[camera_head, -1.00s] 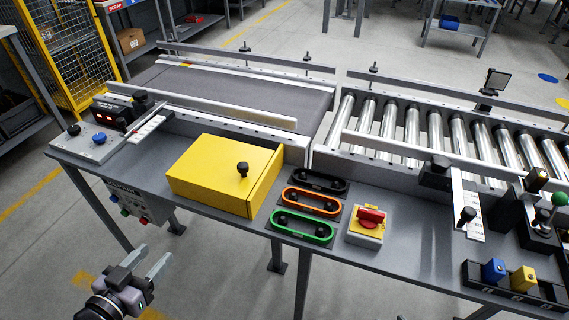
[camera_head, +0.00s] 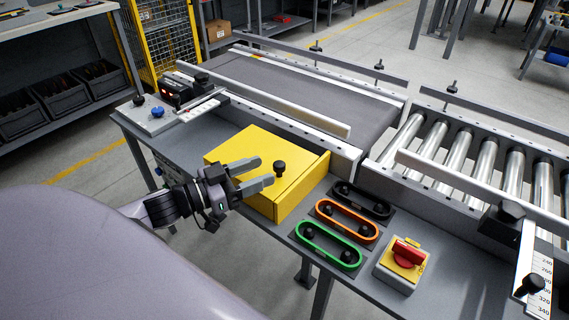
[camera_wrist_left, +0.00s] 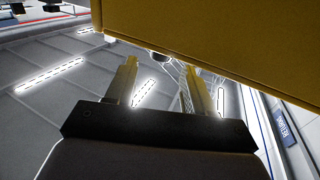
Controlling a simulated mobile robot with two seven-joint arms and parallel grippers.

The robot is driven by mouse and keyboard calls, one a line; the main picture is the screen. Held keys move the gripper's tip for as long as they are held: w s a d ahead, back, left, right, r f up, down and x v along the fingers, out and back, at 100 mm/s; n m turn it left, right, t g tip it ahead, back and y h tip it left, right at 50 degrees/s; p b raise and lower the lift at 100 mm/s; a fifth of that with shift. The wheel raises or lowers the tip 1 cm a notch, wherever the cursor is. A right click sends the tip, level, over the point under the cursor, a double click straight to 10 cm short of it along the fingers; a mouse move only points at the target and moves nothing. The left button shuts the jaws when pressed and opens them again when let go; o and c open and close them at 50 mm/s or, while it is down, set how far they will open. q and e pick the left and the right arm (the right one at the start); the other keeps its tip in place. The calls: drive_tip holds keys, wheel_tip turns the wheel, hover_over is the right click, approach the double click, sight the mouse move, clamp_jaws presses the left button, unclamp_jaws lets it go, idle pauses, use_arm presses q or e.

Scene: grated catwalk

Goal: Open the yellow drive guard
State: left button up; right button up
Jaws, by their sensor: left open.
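The yellow drive guard (camera_head: 240,147) is a flat yellow box on the grey bench, and its lid looks closed. A black knob (camera_head: 280,167) stands up near the right side of its top. My left gripper (camera_head: 267,173) reaches in from the left over the guard, its open fingers pointing at the knob and just short of it. In the left wrist view, the guard (camera_wrist_left: 220,35) fills the top, and the two spread fingers (camera_wrist_left: 162,67) have nothing between them. A dark round piece shows just past the fingertips, partly cut off by the guard. My right gripper is not in view.
Black, orange and green oval handles (camera_head: 330,243) lie right of the guard, with a red switch on a yellow box (camera_head: 402,262) beyond. The conveyor belt (camera_head: 310,85) and its rail run behind. A control box (camera_head: 155,113) stands at the left end.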

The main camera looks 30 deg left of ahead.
sight(279, 163)
use_arm(q)
drive_tip(key=shift+x, duration=2.95)
drive_tip(key=shift+a, duration=0.1)
clamp_jaws()
